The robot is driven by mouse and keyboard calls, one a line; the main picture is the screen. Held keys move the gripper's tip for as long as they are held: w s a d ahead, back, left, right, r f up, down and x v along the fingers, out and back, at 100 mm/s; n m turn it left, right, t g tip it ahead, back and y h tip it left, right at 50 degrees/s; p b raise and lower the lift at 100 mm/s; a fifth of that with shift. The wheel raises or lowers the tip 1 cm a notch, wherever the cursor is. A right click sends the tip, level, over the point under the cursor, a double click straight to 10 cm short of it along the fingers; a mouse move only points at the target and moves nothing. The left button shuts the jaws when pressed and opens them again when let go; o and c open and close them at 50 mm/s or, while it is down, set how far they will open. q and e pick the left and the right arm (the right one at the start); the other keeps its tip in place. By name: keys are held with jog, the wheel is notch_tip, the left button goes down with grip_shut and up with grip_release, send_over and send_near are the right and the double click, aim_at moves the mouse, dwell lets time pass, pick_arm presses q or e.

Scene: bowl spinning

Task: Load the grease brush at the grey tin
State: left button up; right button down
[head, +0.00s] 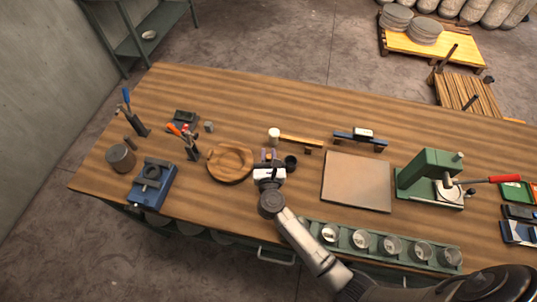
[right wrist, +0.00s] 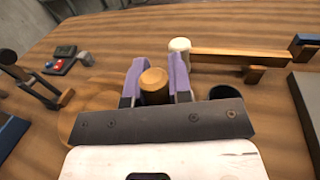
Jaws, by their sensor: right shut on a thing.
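My right gripper (head: 269,157) is over the middle of the bench, just right of the round wooden dish. In the right wrist view its purple fingers (right wrist: 155,85) are shut on an upright wooden cylinder with a round tan top (right wrist: 153,80), which looks like the grease brush's handle. Its lower end is hidden by the gripper, so I cannot see bristles. A grey tin (head: 121,157) stands at the bench's left end, well away from the gripper. My left gripper is not in view.
The round wooden dish (head: 230,163) is left of the gripper. A dark cup (head: 291,161) and a white-topped post (head: 274,136) stand close by. A blue vise-like block (head: 152,183) and upright tools (head: 190,148) occupy the left side. A tan board (head: 357,182) lies right.

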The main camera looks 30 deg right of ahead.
jog(key=shift+f+b, duration=0.3)
jog(key=shift+f, duration=0.05)
jog(key=shift+f, duration=0.1)
dwell(0.9)
dwell(0.4)
jog(key=shift+r+p, duration=0.55)
jog(key=shift+r, duration=0.15)
notch_tip(320, 180, up, 6)
jog(key=p, duration=0.5)
jog(key=shift+f, duration=0.15)
